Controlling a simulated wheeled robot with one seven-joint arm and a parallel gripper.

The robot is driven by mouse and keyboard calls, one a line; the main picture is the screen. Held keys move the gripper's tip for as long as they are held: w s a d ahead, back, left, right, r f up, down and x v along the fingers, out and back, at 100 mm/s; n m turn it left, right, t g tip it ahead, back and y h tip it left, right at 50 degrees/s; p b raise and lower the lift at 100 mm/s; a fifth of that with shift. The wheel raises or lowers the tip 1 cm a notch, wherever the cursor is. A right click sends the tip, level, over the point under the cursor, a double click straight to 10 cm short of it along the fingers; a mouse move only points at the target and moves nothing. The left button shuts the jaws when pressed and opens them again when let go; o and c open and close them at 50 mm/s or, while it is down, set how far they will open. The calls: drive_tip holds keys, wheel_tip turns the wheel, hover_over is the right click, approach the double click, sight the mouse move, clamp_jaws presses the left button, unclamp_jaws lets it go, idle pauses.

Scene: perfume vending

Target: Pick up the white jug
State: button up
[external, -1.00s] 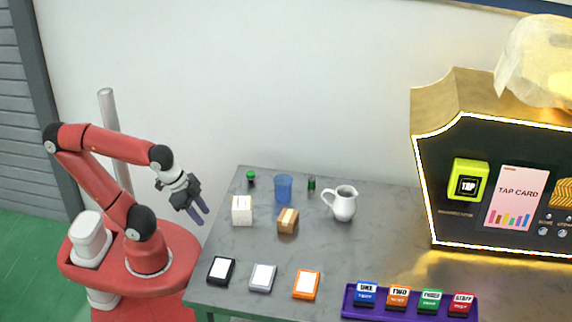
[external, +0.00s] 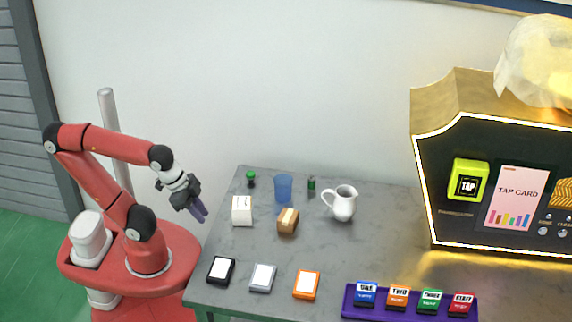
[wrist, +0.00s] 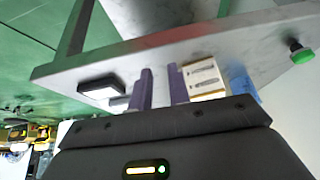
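My gripper (external: 202,215) is off the table's left edge, well away from the jug. In the wrist view its two purple fingers (wrist: 160,88) are apart with nothing between them. The jug does not show clearly in the wrist view.
Near the jug stand a blue cup (external: 283,188), a white box (external: 242,210), a brown box (external: 288,221) and two small green-topped items. Several cards and a purple tray (external: 350,303) lie in front. A vending machine (external: 470,150) stands at right.

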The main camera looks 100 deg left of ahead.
wheel_tip(320, 180, up, 6)
drive_tip(key=w+a+m+g+y, duration=0.3)
drive_tip(key=w+a+m, duration=0.25)
drive_tip(key=w, duration=0.25)
drive_tip(key=w+a+m+g+y, duration=0.2)
drive_tip(key=w+a+m+y, duration=0.3)
drive_tip(key=w, duration=0.3)
drive_tip(key=m+g+y, duration=0.1)
drive_tip(key=m+y, duration=0.9)
drive_tip(key=m, duration=0.3)
approach(324, 191)
wheel_tip(324, 191, up, 4)
drive_tip(key=a, duration=0.2)
drive_tip(key=f, duration=0.4)
drive_tip(key=shift+w+a, duration=0.35)
drive_tip(key=shift+s+a+f, duration=0.1)
drive_tip(key=shift+a+f, duration=0.1)
drive_tip(key=shift+a, duration=0.4)
drive_tip(key=shift+s+a+f, duration=0.1)
drive_tip(key=shift+a+f, duration=0.1)
drive_tip(key=shift+a, duration=0.4)
drive_tip(key=a, duration=0.5)
drive_tip(key=shift+s+a+f+b, duration=0.1)
drive_tip(key=shift+s+a+b, duration=0.05)
drive_tip(key=shift+s+b, duration=0.15)
clamp_jaws()
